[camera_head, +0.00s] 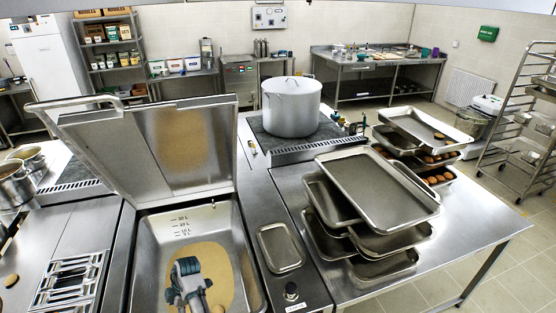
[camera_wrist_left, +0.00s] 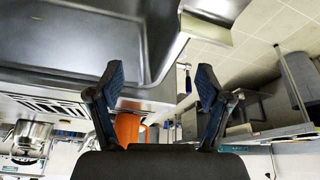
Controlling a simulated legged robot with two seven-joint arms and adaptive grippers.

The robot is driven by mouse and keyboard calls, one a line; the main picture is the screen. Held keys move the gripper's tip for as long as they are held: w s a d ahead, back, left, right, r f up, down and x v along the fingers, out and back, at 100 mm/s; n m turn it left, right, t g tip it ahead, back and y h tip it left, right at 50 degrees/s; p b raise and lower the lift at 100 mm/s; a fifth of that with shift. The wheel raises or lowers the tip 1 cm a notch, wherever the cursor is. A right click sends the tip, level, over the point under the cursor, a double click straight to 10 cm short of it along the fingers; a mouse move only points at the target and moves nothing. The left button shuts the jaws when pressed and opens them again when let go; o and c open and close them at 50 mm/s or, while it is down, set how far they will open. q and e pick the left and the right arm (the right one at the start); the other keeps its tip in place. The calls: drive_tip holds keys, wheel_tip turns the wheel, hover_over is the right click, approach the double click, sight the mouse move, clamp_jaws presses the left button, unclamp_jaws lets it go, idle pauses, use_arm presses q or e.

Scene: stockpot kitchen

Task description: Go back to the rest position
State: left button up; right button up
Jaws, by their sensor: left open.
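My left gripper (camera_head: 187,270) shows small in the head view, low and left of centre, in front of the tan patch (camera_head: 222,262) in the open steel basin (camera_head: 147,235). Its height above the basin floor is hard to tell. In the left wrist view my left gripper (camera_wrist_left: 160,78) has its two blue-padded fingers spread wide, with nothing between the tips. An orange object (camera_wrist_left: 128,128) shows beyond the left finger, apart from it. My right gripper is in neither view.
The basin's raised lid (camera_head: 105,150) stands behind the gripper. A lidded stockpot (camera_head: 291,107) stands on the hob. Stacked steel trays (camera_head: 372,190) crowd the right table (camera_head: 475,230), whose front right is clear. A small lidded pan (camera_head: 281,248) lies right of the basin.

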use_arm(q)
drive_tip(key=s+a+f+m, duration=0.1)
drive_tip(key=s+a+m, duration=0.1)
drive_tip(key=s+a+f+m+t, duration=0.1)
drive_tip(key=s+a+f, duration=0.1)
drive_tip(key=shift+f+m+y, duration=0.25)
drive_tip(key=shift+m+y, duration=0.15)
drive_tip(key=s+d+m+t+h, duration=0.2)
drive_tip(key=s+d+m, duration=0.6)
drive_tip(key=s+m, duration=0.3)
drive_tip(key=s+d+m+t+h, duration=0.3)
drive_tip(key=s+d+m, duration=0.6)
drive_tip(key=s+m, duration=0.25)
wheel_tip(320, 180, down, 28)
drive_tip(key=g+b, duration=0.2)
drive_tip(key=b, duration=0.3)
drive_tip(key=s+a+f+b, duration=0.1)
drive_tip(key=s+f+b, duration=0.1)
drive_tip(key=s+f, duration=0.5)
drive_tip(key=s+a+f+b, duration=0.1)
drive_tip(key=s+f+b, duration=0.2)
drive_tip(key=f, duration=1.2)
drive_tip(key=s, duration=0.3)
drive_tip(key=shift+s+g, duration=0.4)
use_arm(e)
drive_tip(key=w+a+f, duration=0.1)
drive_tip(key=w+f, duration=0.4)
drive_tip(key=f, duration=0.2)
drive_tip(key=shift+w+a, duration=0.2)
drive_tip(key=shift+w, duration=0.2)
